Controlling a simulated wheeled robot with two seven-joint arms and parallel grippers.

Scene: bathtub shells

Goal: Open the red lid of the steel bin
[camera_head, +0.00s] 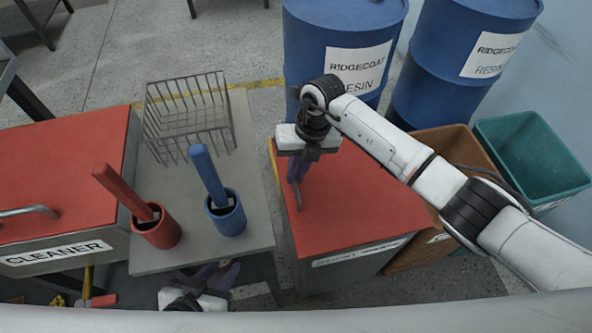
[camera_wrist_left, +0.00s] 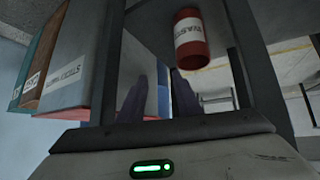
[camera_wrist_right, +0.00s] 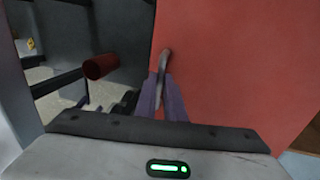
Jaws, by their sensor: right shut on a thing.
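The steel bin (camera_head: 345,262) stands in the middle, with a flat red lid (camera_head: 362,205) that looks closed; its front label is hard to read. The grey lid handle (camera_head: 297,196) is at the lid's left edge. My right gripper (camera_head: 300,180) reaches over the lid from the right and is shut on this handle. In the right wrist view the handle (camera_wrist_right: 163,62) runs between the purple fingers (camera_wrist_right: 160,98), with the red lid (camera_wrist_right: 235,70) beside it. My left gripper (camera_head: 222,276) is low in front of the grey table, its fingers (camera_wrist_left: 157,105) apart and empty.
The grey table (camera_head: 190,258) holds a red cup (camera_head: 158,232), a blue cup (camera_head: 228,218) and a wire basket (camera_head: 190,115). Blue drums (camera_head: 335,30) stand behind; brown (camera_head: 450,145) and teal (camera_head: 530,150) bins stand at right.

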